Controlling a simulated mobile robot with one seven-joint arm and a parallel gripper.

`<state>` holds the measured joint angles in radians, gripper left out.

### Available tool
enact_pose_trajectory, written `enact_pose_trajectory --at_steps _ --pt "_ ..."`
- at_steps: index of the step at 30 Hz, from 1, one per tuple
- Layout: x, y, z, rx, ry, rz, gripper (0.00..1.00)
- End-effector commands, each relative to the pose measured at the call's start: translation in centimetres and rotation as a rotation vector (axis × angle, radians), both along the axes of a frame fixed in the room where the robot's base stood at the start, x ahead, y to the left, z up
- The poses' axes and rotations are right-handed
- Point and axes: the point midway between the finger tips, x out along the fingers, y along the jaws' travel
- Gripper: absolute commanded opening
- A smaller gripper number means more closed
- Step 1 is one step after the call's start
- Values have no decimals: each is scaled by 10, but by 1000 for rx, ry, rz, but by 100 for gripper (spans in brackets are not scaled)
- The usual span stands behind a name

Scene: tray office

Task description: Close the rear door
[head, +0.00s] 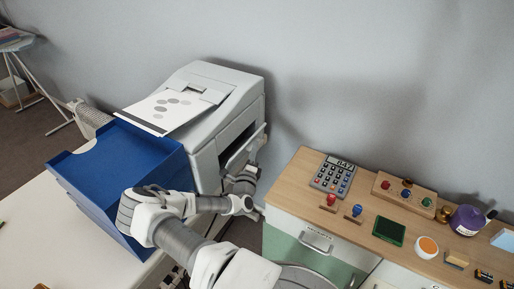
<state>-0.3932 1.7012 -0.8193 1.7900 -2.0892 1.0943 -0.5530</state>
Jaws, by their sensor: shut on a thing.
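The grey-white printer (203,88) stands on the white desk against the wall. Its rear door (246,146) is on the side facing right and stands partly open, tilted outward, with a dark gap behind it. My arm reaches across the front of the printer to this side. My gripper (244,176) is at the lower part of the door and is shut on it. The fingertips are small and partly hidden by my wrist, so the exact grip point is unclear.
A blue tray stack (135,160) stands close left of the printer. A printed sheet (168,108) lies on top of the printer. At right, a wooden-topped cabinet (297,187) holds a calculator (333,175), stamps and a purple pot (467,220). A narrow gap separates cabinet and printer.

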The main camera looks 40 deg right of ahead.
Motion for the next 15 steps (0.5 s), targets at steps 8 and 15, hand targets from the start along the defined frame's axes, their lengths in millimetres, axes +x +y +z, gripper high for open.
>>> enact_pose_trajectory --at_steps 8,15 --pt "8 4 8 0 -6 2 0" --pt "11 4 10 0 -11 2 0"
